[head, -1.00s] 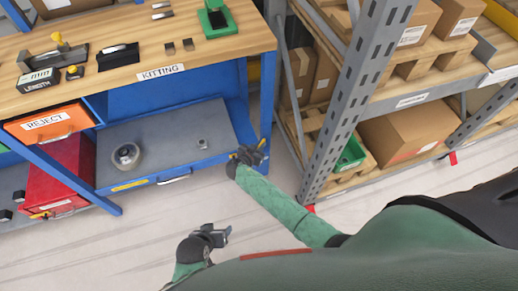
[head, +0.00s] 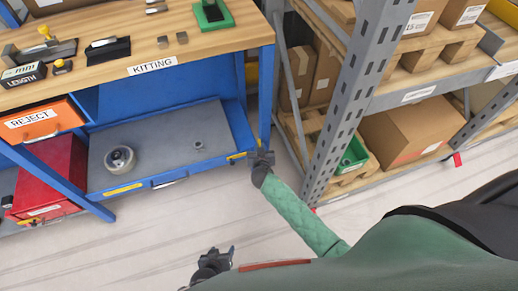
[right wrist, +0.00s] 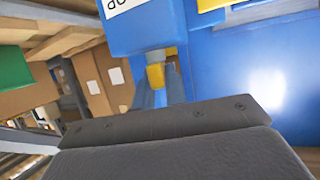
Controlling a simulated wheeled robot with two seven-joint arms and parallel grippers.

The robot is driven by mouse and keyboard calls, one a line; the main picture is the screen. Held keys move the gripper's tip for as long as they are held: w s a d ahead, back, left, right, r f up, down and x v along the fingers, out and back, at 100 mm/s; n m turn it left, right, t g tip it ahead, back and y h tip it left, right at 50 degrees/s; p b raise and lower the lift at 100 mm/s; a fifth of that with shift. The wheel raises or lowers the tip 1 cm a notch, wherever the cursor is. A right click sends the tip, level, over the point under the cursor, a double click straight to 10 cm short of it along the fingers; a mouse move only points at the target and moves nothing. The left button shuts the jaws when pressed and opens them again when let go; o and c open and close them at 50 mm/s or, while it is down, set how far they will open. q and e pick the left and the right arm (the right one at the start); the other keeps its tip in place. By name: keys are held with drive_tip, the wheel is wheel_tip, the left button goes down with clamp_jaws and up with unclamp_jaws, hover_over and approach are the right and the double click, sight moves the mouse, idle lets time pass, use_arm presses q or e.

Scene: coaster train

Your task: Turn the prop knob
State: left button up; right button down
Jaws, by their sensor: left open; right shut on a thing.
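The prop knob is a small yellow piece (right wrist: 155,76) under a blue block (right wrist: 145,25) with a partly visible, upside-down white label in the right wrist view. My right gripper (right wrist: 160,88) is shut on this yellow knob; its fingers partly hide it. In the head view my right gripper (head: 263,156) is at the right front leg of the blue bench, and the knob is too small to make out there. My left gripper (head: 216,260) is open and empty above the floor, low in the head view, apart from the bench.
The bench top marked KITTING (head: 153,66) holds gauges and a green stand (head: 212,16). A tape roll (head: 120,159) lies on the grey lower shelf (head: 165,135). A metal rack (head: 340,110) with boxes stands close on the right. Floor in front is clear.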

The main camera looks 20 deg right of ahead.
drive_tip(key=shift+d+n+y+p, duration=0.2)
drive_tip(key=shift+n+y+p, duration=0.1)
drive_tip(key=shift+n+y, duration=0.85)
drive_tip(key=shift+y, duration=0.25)
drive_tip(key=c, duration=1.4)
unclamp_jaws()
drive_tip(key=shift+c, duration=0.2)
drive_tip(key=shift+s, duration=0.15)
drive_tip(key=v, duration=0.7)
drive_tip(key=shift+s, duration=0.3)
